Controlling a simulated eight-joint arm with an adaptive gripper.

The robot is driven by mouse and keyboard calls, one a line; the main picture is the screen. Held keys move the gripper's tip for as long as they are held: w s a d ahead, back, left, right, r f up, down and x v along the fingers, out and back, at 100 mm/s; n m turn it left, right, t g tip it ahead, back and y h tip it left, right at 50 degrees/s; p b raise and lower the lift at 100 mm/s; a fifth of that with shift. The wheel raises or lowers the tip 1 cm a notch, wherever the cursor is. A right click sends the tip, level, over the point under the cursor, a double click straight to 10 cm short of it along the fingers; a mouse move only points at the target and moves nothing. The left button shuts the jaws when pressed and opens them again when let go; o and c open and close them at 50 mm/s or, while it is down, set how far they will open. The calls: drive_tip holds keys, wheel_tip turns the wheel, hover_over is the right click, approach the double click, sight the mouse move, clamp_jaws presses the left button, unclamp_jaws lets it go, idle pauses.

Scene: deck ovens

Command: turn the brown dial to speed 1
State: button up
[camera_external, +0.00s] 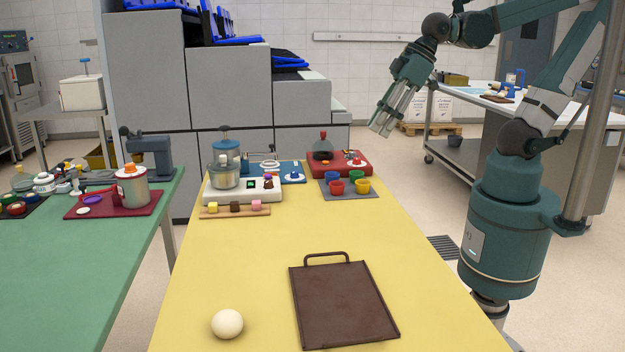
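A small brown dial (268,184) appears on the front right of a white appliance base (236,195) at the far end of the yellow table; its setting is too small to read. The base carries a grey bowl (223,174) and a dark square with a green mark, perhaps a display. My gripper (381,131) hangs in the air to the right, pointing down and left, well apart from the dial. It holds nothing that I can see; the finger gap is unclear.
A wooden strip with coloured blocks (236,210) lies in front of the base. A red appliance (338,163) and a grey tray of coloured cups (371,191) stand to its right. A brown tray (342,305) and a cream ball (227,324) lie near the front.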

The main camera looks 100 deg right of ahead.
drive_tip(key=w+d+r+g+p, duration=0.2)
drive_tip(key=w+d+p, duration=0.1)
drive_tip(key=w, duration=0.7)
drive_tip(key=g+p, duration=0.4)
drive_tip(key=p, duration=0.4)
hover_over(268, 181)
wheel_tip(268, 181, down, 14)
drive_tip(key=shift+f, duration=0.1)
drive_tip(key=shift+f, duration=3.9)
drive_tip(key=c, duration=0.9)
